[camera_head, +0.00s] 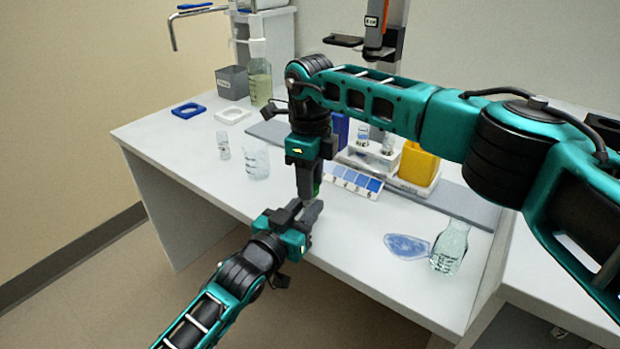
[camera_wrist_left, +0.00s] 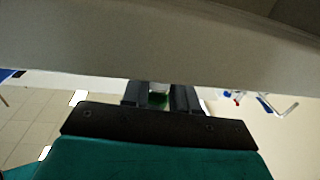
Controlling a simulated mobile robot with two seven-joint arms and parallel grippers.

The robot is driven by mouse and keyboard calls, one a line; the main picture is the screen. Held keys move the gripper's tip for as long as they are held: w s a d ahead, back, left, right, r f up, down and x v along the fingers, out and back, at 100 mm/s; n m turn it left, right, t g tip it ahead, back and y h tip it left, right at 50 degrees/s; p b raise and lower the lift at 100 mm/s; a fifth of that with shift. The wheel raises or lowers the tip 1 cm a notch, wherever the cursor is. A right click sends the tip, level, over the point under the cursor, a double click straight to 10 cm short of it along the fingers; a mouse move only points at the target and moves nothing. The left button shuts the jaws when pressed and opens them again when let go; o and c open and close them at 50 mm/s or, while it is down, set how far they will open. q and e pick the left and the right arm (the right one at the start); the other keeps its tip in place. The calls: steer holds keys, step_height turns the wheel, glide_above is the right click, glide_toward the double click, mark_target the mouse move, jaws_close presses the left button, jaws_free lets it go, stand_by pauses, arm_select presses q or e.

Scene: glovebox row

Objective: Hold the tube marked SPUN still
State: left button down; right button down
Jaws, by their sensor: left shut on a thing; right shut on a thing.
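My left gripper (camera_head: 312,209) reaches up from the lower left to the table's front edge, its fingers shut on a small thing. In the left wrist view, a green part with a pale top, likely the tube (camera_wrist_left: 158,97), shows between the left fingers (camera_wrist_left: 160,95). My right gripper (camera_head: 308,192) points down just above the left one, fingers shut. A bit of green (camera_head: 317,188) shows at its fingertips, seemingly the same tube. The tube is mostly hidden by the fingers, and no SPUN mark is readable.
A glass vial (camera_head: 223,146) and a beaker (camera_head: 256,163) stand left on the white table. A blue colour card (camera_head: 355,183), a yellow box (camera_head: 418,164), a blue-tinted dish (camera_head: 407,247) and a flask (camera_head: 449,250) are to the right. The front left tabletop is clear.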

steer(key=n, duration=0.7)
steer(key=shift+n, duration=0.4)
steer(key=n, duration=0.6)
steer(key=shift+r, duration=0.3)
steer(key=shift+r, duration=0.85)
steer(key=shift+r, duration=2.05)
arm_select(q)
steer(key=c, duration=0.8)
jaws_free()
